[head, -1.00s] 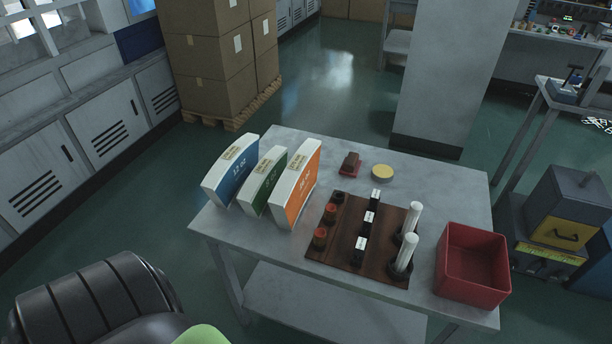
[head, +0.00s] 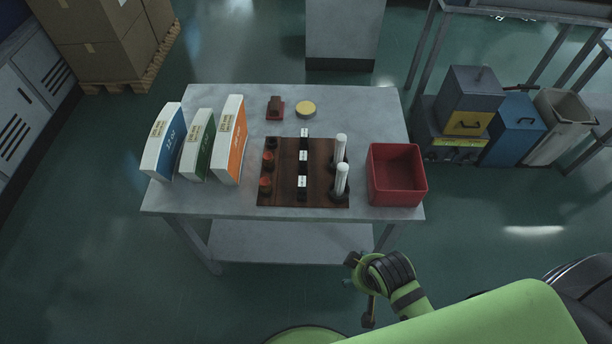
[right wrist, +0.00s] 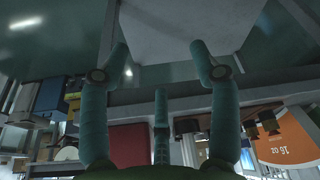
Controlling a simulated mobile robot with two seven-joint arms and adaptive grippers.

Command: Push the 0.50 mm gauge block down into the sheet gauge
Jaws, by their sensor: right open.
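My right gripper (head: 360,287) is below and in front of the table, well apart from the blocks. In the right wrist view the right gripper (right wrist: 158,58) is open, with nothing between its fingers. My left gripper is not in view.
On the table (head: 230,96), blue (head: 163,145), green (head: 197,150) and orange (head: 230,145) cartons stand left of the mat. White cylinders (head: 341,179), reddish-brown pieces, a yellow disc (head: 306,109) and a red bin (head: 397,177) are also there. The front-left tabletop is clear.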

